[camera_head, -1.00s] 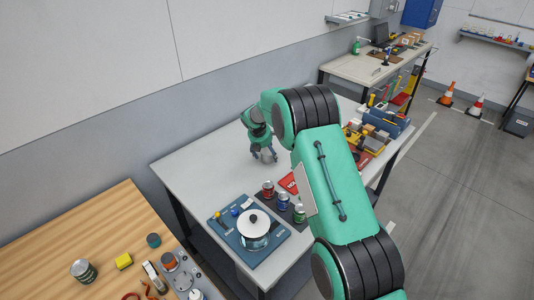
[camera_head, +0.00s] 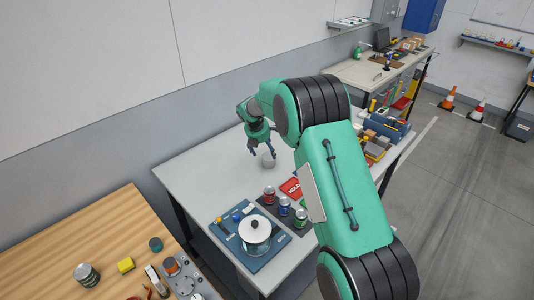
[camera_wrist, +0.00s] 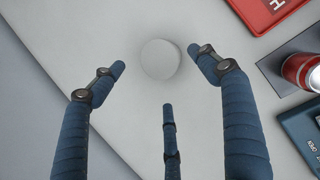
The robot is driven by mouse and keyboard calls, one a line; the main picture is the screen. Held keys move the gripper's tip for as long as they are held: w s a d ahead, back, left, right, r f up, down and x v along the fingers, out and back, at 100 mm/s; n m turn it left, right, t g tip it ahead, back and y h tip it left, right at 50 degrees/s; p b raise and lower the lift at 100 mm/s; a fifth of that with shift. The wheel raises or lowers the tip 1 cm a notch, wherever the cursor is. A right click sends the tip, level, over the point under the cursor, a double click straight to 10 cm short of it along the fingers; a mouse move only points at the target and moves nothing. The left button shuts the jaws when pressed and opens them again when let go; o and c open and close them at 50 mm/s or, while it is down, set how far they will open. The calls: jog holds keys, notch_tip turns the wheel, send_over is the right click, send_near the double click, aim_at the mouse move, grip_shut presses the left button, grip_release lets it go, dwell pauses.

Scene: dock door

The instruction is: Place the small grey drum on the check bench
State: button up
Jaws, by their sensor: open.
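The small grey drum (camera_head: 268,161) stands on the pale grey bench (camera_head: 205,170), apart from the cans. In the wrist view its round, light top (camera_wrist: 160,59) shows between and just beyond my fingertips. My gripper (camera_head: 262,151) is open above and beside the drum, with its three blue fingers spread around it. The fingers appear clear of the drum and hold nothing. I cannot tell from the pictures whether this bench is the one called the check bench.
A red sign (camera_head: 290,187) and cans (camera_head: 284,205) on a dark mat lie nearer the front. A blue board (camera_head: 228,232) bears a white-lidded pot (camera_head: 255,232). A wooden bench (camera_head: 85,235) holds small items at left. The bench's back left is clear.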

jog(key=shift+v, duration=2)
jog(key=s+d+r+m+y, duration=0.1)
jog(key=s+d+r+m, duration=0.6)
jog(key=s+r, duration=0.65)
jog(key=s+d+r+m, duration=0.6)
jog(key=s+d+r, duration=0.3)
jog(key=s+r, duration=0.4)
jog(key=s+d+r+m+t, duration=0.1)
jog(key=s+d+r+m, duration=0.25)
jog(key=s, duration=0.55)
jog(key=s+d+r+m, duration=0.2)
jog(key=s+m, duration=0.2)
jog(key=s, duration=0.6)
jog(key=s+d+f+m, duration=0.1)
jog(key=s+f+m, duration=0.1)
jog(key=s, duration=0.6)
jog(key=s+f+m+y, duration=0.1)
jog(key=s+m, duration=0.3)
jog(key=s, duration=0.4)
jog(key=shift+d+f+t, duration=0.3)
jog(key=shift+d+f, duration=0.1)
jog(key=shift+f, duration=0.35)
